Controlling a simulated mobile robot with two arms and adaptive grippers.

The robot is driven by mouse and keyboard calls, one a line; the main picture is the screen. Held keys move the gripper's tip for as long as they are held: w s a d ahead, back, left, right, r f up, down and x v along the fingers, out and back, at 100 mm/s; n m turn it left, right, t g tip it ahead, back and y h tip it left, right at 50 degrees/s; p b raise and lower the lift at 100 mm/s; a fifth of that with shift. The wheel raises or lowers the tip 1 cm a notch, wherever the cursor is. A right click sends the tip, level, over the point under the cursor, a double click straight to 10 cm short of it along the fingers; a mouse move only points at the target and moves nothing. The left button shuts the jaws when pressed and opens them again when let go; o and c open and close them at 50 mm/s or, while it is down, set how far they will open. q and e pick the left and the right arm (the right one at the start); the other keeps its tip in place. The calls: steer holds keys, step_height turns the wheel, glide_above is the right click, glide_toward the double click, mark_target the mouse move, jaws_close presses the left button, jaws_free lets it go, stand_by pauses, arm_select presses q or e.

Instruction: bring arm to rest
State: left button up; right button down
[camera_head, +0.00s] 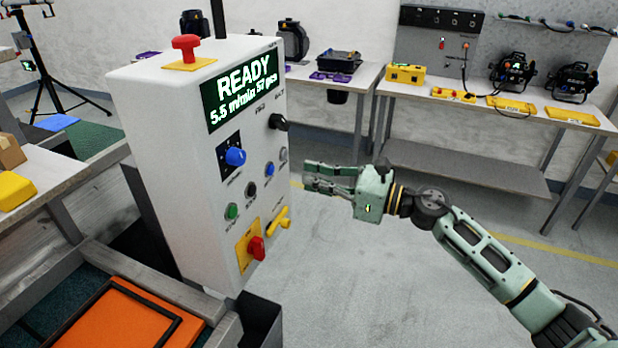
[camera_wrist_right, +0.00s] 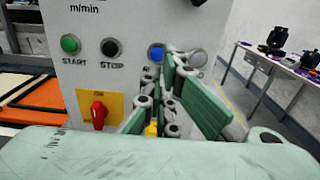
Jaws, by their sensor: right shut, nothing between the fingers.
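My right gripper (camera_head: 318,178) reaches in from the right in the head view, level, with its fingers pointing left toward the control box (camera_head: 170,150). It is shut and empty, a short way to the right of the panel; I cannot tell the exact gap. In the right wrist view the green fingers (camera_wrist_right: 180,95) are together and cover part of the panel near the blue button (camera_wrist_right: 156,53). The green start button (camera_wrist_right: 70,44), black stop button (camera_wrist_right: 111,47) and red switch (camera_wrist_right: 98,113) show to their left. My left gripper is not in view.
The box's screen (camera_head: 240,88) reads READY. A red mushroom button (camera_head: 186,46) sits on top. An orange tray (camera_head: 130,318) lies at the lower left. A back bench (camera_head: 480,108) holds lamps and yellow parts. Open floor (camera_head: 350,270) lies below my right arm.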

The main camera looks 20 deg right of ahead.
stand_by(0.6)
steer(key=w+d+f+m+t+h, duration=0.1)
steer(key=d+f+m+h, duration=0.3)
steer(key=f+m, duration=0.6)
steer(key=w+d+f+m+t+h, duration=0.1)
steer(key=d+f+m+t+h, duration=0.2)
steer(key=f+m, duration=0.75)
steer(key=s+d+f+m+g+h, duration=0.2)
steer(key=s+f+m+h, duration=0.3)
steer(key=f, duration=0.7)
steer(key=s+d+f+m+g, duration=0.25)
steer(key=s+f, duration=0.35)
steer(key=f, duration=0.7)
steer(key=s+a+f+m+g+h, duration=0.1)
steer(key=s+a+f+m+g, duration=0.2)
steer(key=s+f, duration=0.6)
steer(key=s+a+f+m+g, duration=0.1)
steer(key=s+f+m+g, duration=0.2)
steer(key=s+f+m, duration=0.6)
steer(key=s+a+f+m+g, duration=0.1)
steer(key=s+a+f, duration=0.1)
steer(key=s, duration=0.6)
steer(key=s+a+f+g, duration=0.2)
steer(key=s+a, duration=0.1)
steer(key=s, duration=0.5)
steer(key=s+a+f+m+g, duration=0.1)
steer(key=s+a+f+g, duration=0.1)
steer(key=s, duration=0.7)
steer(key=shift+a+m, duration=0.3)
steer(key=shift+a, duration=0.4)
